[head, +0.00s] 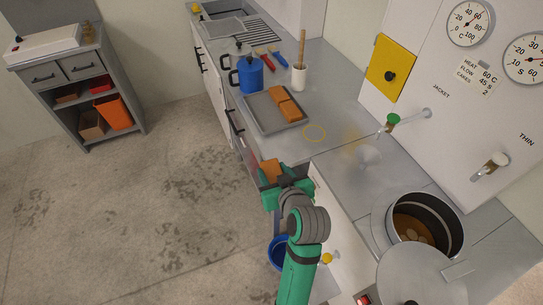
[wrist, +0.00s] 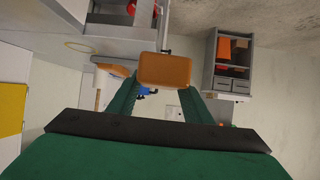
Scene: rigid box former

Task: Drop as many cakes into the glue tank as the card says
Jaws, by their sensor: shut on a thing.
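My gripper (head: 272,176) is shut on an orange-brown cake (head: 270,168), held in front of the counter's edge. The wrist view shows the same cake (wrist: 165,70) between my green fingers. A grey tray (head: 262,117) on the counter holds more orange cakes (head: 287,106), lying close together. The glue tank (head: 391,217) stands open at the right, away from my gripper. Brown glue (head: 412,228) with some paler patches shows inside. The card (head: 476,76) on the white panel reads heat 60 C, flow 45 S, cakes 2.
A round metal lid (head: 425,275) lies in front of the tank. Taps (head: 391,121) stick out from the panel. A blue can (head: 250,75) and a white pot (head: 299,77) stand behind the tray. A blue bucket (head: 279,252) is below. Open floor lies left.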

